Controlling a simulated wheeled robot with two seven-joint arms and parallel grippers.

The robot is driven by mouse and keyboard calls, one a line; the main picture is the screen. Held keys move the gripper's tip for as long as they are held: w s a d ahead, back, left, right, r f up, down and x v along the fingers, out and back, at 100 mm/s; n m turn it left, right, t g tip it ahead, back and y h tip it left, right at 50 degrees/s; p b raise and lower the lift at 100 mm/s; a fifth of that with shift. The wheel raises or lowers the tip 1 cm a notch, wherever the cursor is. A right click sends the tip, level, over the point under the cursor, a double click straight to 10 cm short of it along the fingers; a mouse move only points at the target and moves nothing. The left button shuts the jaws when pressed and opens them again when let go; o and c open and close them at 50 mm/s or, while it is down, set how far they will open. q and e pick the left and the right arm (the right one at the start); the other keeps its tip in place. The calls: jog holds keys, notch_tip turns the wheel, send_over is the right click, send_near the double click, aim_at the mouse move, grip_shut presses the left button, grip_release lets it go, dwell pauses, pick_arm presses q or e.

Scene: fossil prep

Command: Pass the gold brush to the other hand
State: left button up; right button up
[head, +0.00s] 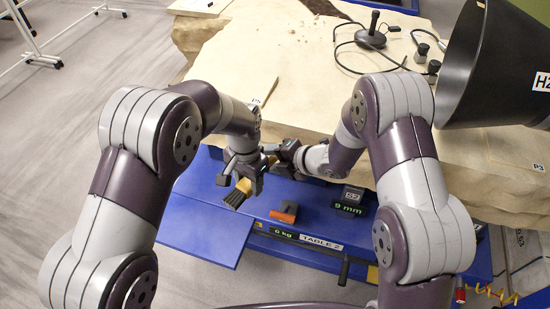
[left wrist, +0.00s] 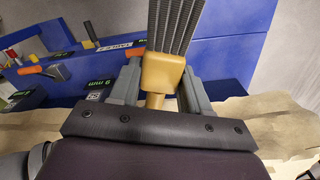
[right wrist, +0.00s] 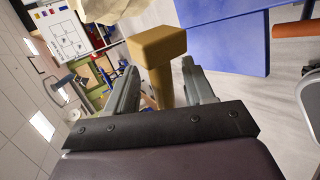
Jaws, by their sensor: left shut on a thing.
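The gold brush (head: 244,185) is held in front of the stone slab, with dark bristles pointing down toward the front. My left gripper (head: 243,165) is shut on it; in the left wrist view, its gold block (left wrist: 162,73) sits between the fingers and the grey bristles point away. My right gripper (head: 282,152) is close beside the left one, at the gold end piece. In the right wrist view, the gold handle (right wrist: 158,48) stands between its two fingers. I cannot tell whether these fingers press on it.
A blue bench (head: 205,232) lies below, holding an orange-handled tool (head: 285,212) and a black block (head: 350,199) marked 9 mm. A large pale slab (head: 285,50) fills the back. A black cone (head: 490,60) stands at the right. Open floor lies left.

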grip_shut()
pick_arm(q)
jog(key=o, duration=1.1)
